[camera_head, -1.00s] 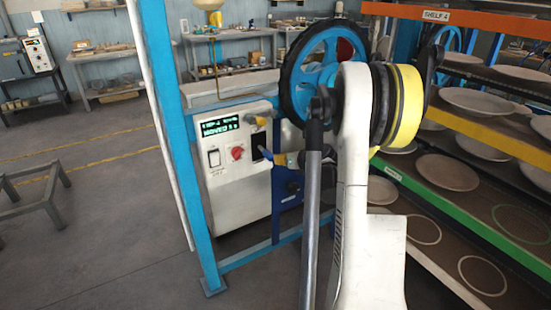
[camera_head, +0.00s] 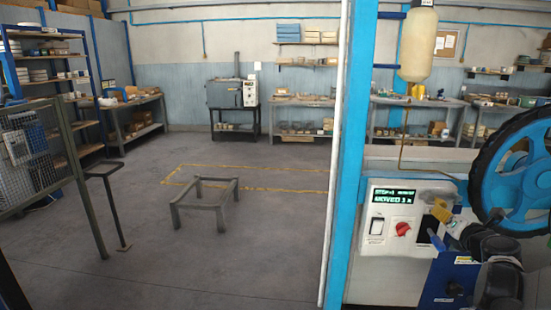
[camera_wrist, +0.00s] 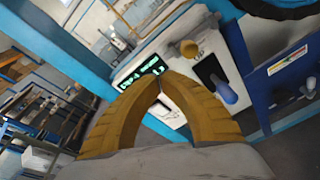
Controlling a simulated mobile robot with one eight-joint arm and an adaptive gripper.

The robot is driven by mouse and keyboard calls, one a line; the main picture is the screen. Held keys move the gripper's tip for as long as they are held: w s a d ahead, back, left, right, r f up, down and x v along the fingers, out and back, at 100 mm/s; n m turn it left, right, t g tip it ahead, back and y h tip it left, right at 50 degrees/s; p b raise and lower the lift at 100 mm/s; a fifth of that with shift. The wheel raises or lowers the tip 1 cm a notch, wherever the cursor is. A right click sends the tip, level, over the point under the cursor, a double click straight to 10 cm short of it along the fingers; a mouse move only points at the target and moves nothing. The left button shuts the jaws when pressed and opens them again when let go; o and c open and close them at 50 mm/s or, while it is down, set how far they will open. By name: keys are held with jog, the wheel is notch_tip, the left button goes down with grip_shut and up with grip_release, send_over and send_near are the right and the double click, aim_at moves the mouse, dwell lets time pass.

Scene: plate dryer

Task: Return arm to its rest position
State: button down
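My gripper (camera_head: 457,230) is at the lower right of the head view, in front of the white control panel (camera_head: 385,252). In the wrist view my gripper (camera_wrist: 161,76) shows two yellow-brown fingers meeting at their tips, with nothing seen between the tips. Most of my arm is outside the head view.
A blue post (camera_head: 354,130) stands left of the panel. A large blue wheel with a black rim (camera_head: 520,180) is at right. A low grey frame (camera_head: 205,203) stands on open floor, and a mesh fence (camera_head: 38,150) is at far left. Workbenches line the back wall.

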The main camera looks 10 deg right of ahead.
jog(key=s+a+r+m+h, duration=0.55)
jog(key=a+r+m, duration=0.7)
jog(key=m, duration=0.45)
jog(key=s+a+f+m+g+y, duration=0.4)
jog(key=s+a+f, duration=0.4)
jog(key=s+a, duration=0.2)
jog(key=s+a+f+m+g+y, duration=0.4)
jog(key=s+a+f, duration=0.5)
jog(key=a, duration=0.5)
jog(key=s+m+y, duration=0.1)
jog(key=s+m, duration=0.1)
jog(key=shift+s+a+f+m+g, duration=0.2)
jog(key=shift+s+a+m+g, duration=0.1)
jog(key=shift+a+m, duration=0.1)
jog(key=shift+d, duration=0.1)
